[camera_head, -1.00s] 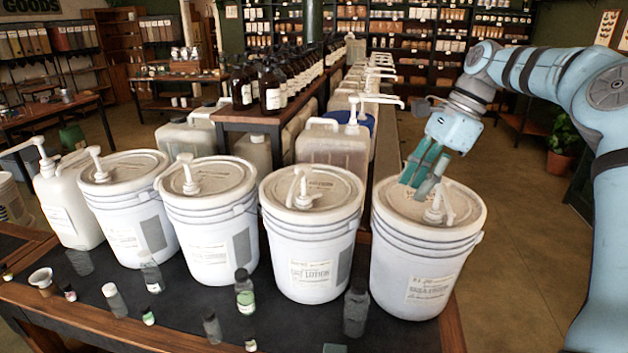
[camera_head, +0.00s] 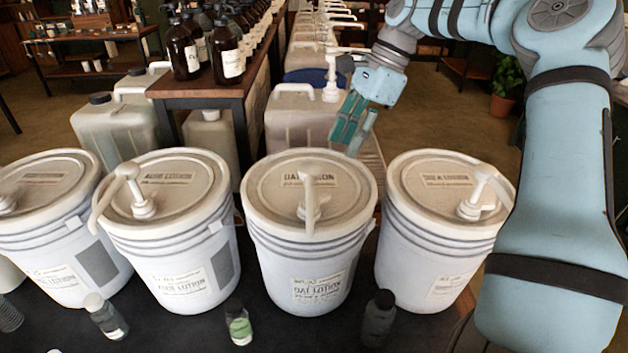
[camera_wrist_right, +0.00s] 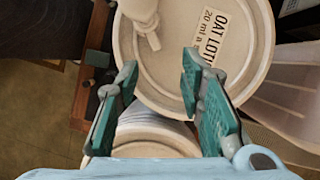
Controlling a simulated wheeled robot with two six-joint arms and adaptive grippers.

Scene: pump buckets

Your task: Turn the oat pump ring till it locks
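The oat bucket (camera_head: 318,270) is a white pail with a cream lid marked as oat lotion, in the middle of the head view. Its white pump (camera_head: 309,205) stands on the lid, with the spout toward the front; the ring at the pump's base is largely hidden by the spout. My right gripper (camera_head: 353,125) is above and behind the right rear of this lid, apart from the pump. In the right wrist view, the gripper (camera_wrist_right: 160,68) is open and empty over the edge of the oat lid (camera_wrist_right: 180,70). The pump (camera_wrist_right: 147,22) lies beyond its fingertips. My left gripper is out of view.
White pump buckets stand on both sides: the right one (camera_head: 425,255) under my right arm, the left one (camera_head: 175,260) close by. Small bottles, one with a green label (camera_head: 238,322), stand in front. A jug with a pump (camera_head: 300,125) stands behind.

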